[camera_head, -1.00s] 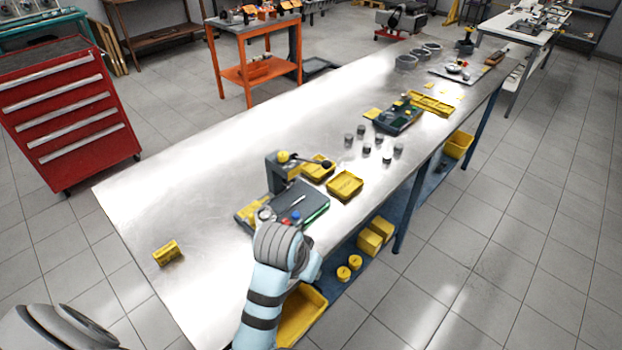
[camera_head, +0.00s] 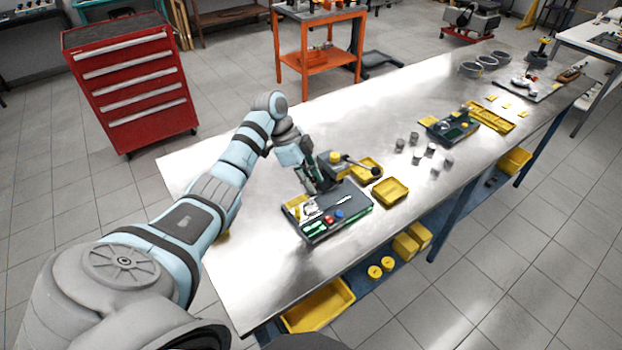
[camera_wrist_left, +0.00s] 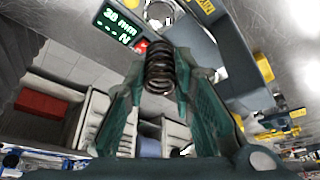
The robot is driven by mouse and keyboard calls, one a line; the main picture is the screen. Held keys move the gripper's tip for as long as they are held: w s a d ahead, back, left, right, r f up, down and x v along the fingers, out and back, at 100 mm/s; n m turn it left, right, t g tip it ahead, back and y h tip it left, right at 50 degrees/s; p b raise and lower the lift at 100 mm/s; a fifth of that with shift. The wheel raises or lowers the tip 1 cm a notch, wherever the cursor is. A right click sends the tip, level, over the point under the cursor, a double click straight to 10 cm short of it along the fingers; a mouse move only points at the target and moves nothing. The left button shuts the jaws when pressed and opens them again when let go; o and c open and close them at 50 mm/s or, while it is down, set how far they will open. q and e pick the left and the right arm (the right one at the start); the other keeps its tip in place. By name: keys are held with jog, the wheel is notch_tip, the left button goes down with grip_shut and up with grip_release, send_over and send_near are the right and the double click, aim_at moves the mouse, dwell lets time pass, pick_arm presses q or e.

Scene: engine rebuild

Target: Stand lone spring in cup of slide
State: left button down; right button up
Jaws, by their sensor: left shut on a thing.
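My left gripper (camera_wrist_left: 155,95) is shut on a dark coil spring (camera_wrist_left: 160,68), which shows between its green fingers in the left wrist view. In the head view the left gripper (camera_head: 312,186) is at the far left side of a bench tester (camera_head: 350,212), close by its post; the spring is too small to make out there. In the left wrist view the tester's display (camera_wrist_left: 118,22) reads 30 mm, and a round metal part (camera_wrist_left: 159,11), perhaps the slide's cup, lies beyond the spring. I cannot tell the gap between them. My right gripper is not in view.
The tester has an upright post with a black-knobbed lever (camera_head: 374,170). Yellow trays (camera_head: 390,191) stand to its right, then several small grey cylinders (camera_head: 414,138) and a second dark tray (camera_head: 450,128). The steel bench (camera_head: 260,265) is clear at its near left end.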

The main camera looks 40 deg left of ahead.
pick_arm(q)
notch_tip(320, 180, down, 4)
jog(key=b, duration=0.4)
jog(key=shift+f, duration=0.1)
jog(key=shift+f+b, duration=0.5)
jog(key=shift+f, duration=0.6)
jog(key=c, duration=1.3)
grip_release()
jog(key=v, duration=1.2)
jog(key=shift+w, duration=0.1)
